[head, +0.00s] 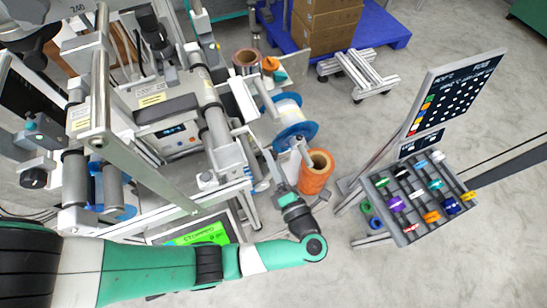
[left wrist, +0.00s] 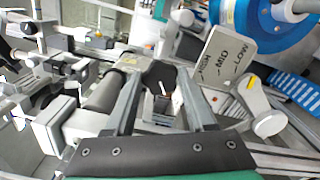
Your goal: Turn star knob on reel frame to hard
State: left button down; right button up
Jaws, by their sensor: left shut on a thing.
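The black star knob (left wrist: 158,74) shows in the left wrist view between the fingertips of my left gripper (left wrist: 160,82). The two grey fingers stand on either side of it and are shut on it. The knob's pointer setting cannot be made out. In the head view my left gripper (head: 277,172) is at the right side of the reel frame (head: 235,188), and the knob is hidden there. My right gripper is in neither view.
A blue-flanged reel (head: 291,133) and an orange roll (head: 316,172) are close to my left gripper; the blue reel also shows in the left wrist view (left wrist: 232,14). A rack of coloured rolls (head: 408,230) and a sign board (head: 450,95) stand right. Grey floor lies between.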

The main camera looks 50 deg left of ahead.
pick_arm(q)
jog(key=shift+m+p, duration=1.5)
jog(key=shift+m, duration=1.5)
jog(key=shift+f, duration=0.15)
jog(key=shift+c, duration=1.2)
grip_release()
